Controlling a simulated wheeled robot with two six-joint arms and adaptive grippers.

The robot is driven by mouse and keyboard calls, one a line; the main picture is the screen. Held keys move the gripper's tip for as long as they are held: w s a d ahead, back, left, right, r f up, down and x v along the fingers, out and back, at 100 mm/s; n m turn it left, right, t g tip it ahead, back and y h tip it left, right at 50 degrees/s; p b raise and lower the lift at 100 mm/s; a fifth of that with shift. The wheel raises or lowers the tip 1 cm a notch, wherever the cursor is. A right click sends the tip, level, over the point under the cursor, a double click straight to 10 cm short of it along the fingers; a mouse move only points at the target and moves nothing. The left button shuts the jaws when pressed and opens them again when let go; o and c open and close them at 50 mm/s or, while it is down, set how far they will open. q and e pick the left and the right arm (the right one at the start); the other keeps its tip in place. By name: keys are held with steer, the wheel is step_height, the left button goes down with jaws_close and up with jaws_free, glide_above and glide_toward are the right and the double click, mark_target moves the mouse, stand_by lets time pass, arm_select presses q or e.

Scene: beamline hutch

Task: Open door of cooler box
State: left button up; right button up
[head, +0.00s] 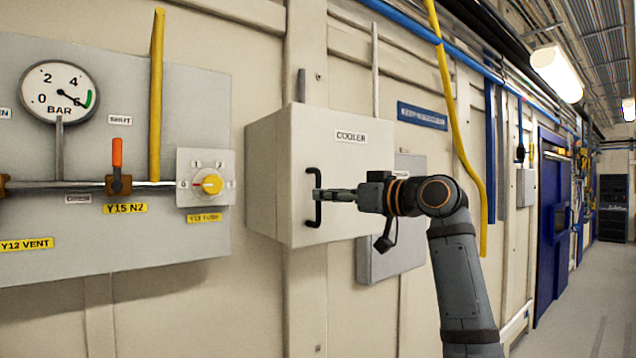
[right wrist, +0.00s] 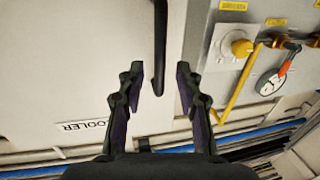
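The cooler box (head: 268,180) is a beige box on the wall, labelled COOLER. Its front door (head: 360,165) looks shut, with a black vertical bar handle (head: 314,177) near its left edge. My right gripper (head: 322,194) is at the handle, coming from the right. In the right wrist view the picture is turned over, and the two dark fingers (right wrist: 158,82) are apart. The end of the handle (right wrist: 160,45) shows in the gap between them, touching neither finger as far as I can see. My left gripper is out of view.
Left of the box is a grey panel (head: 90,90) with a pressure gauge (head: 59,91), a yellow knob (head: 211,185) and an orange-handled valve (head: 117,155). A yellow hose (head: 455,125) hangs on the right. The corridor floor (head: 600,300) is clear at far right.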

mark_target(318, 218)
steer(key=p+x, duration=0.1)
steer(key=x, duration=0.3)
steer(key=shift+p, duration=0.3)
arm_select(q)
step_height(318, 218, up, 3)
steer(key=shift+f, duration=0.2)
arm_select(e)
steer(key=shift+c, duration=0.3)
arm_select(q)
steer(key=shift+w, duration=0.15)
arm_select(e)
jaws_close()
